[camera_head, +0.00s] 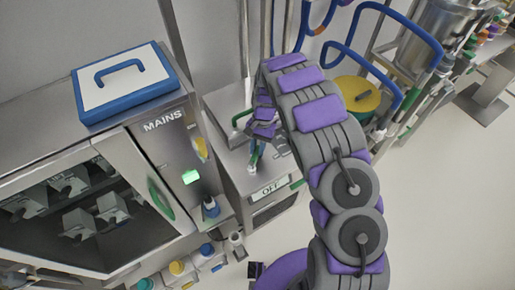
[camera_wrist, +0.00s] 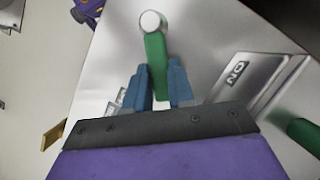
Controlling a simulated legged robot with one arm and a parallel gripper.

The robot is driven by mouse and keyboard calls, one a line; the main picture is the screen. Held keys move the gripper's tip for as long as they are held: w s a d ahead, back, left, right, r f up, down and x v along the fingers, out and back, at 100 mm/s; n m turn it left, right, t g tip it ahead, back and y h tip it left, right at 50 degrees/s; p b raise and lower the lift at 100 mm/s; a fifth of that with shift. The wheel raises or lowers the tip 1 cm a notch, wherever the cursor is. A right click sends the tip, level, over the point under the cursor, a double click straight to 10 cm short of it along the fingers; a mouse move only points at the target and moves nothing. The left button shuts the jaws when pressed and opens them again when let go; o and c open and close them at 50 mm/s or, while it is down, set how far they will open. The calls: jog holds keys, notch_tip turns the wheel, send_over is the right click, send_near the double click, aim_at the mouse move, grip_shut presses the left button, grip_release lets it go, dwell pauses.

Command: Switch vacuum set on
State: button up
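A green lever (camera_wrist: 156,62) with a pale round end shows between the two blue fingers of my gripper (camera_wrist: 158,80) in the wrist view. The fingers flank it closely on both sides; I cannot tell whether they press on it. An ON plate (camera_wrist: 238,72) sits on the steel panel to the right, upside down in that view. In the head view my gripper (camera_head: 257,148) is at the steel unit beside the MAINS cabinet, partly hidden by my arm. An OFF plate (camera_head: 270,190) shows on that unit, below my gripper.
The MAINS cabinet (camera_head: 150,160) stands at left, with a blue-edged box (camera_head: 125,85) on top, a lit green display (camera_head: 190,176) and a green handle (camera_head: 160,200). Another green bar (camera_wrist: 300,133) is at right in the wrist view. Open floor (camera_head: 440,200) lies at right.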

jog(key=shift+o, duration=1.4)
jog(key=shift+s+f, duration=0.2)
jog(key=shift+f, duration=0.1)
jog(key=shift+o, duration=0.6)
jog(key=shift+w, duration=0.2)
jog(key=shift+a+r, duration=0.1)
jog(key=shift+r, duration=0.1)
jog(key=p+v, duration=0.2)
jog(key=v, duration=1.5)
jog(key=shift+w, duration=0.2)
jog(key=shift+c, duration=0.4)
